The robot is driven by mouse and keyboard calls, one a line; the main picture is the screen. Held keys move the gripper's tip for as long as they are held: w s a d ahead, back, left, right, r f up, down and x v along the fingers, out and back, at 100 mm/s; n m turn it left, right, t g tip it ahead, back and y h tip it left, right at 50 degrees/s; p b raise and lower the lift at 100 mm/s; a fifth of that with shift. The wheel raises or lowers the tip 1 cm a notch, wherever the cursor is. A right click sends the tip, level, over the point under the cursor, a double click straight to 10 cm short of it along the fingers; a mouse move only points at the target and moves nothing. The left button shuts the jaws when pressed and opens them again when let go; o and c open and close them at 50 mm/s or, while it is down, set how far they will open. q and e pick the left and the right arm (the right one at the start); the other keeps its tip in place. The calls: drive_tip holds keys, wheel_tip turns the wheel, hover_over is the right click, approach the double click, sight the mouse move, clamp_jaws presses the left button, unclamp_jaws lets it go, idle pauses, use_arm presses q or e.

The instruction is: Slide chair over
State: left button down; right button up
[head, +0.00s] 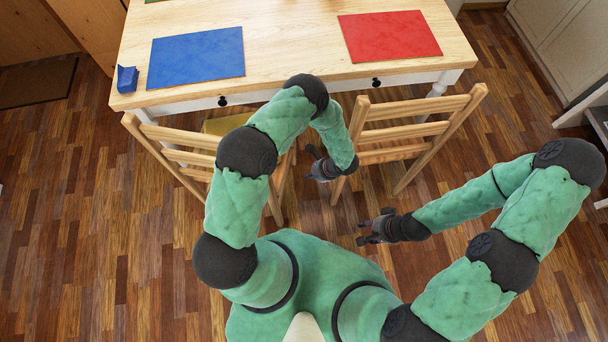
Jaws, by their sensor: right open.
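Two light wooden chairs stand at the near side of the table. The left chair (187,157) has a yellowish seat, partly hidden by my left arm. The right chair (405,132) shows its slatted back toward me. My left gripper (309,163) is between the two chairs, close to the right chair's left back post; I cannot tell if it touches, or whether its jaws are open. My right gripper (362,231) is open and empty above the floor, on the near side of the right chair.
The wooden table (290,45) has a white frame and dark drawer knobs. On it lie a blue mat (196,58), a red mat (388,36) and a small blue object (127,79). White cabinets (565,40) stand at right. The wood floor (90,220) is clear at left.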

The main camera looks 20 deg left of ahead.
use_arm(q)
drive_tip(key=a+f+b, duration=0.4)
drive_tip(key=a+f, duration=0.3)
drive_tip(key=a, duration=0.1)
drive_tip(key=shift+s+a+f, duration=0.15)
use_arm(e)
drive_tip(key=shift+f, duration=2.3)
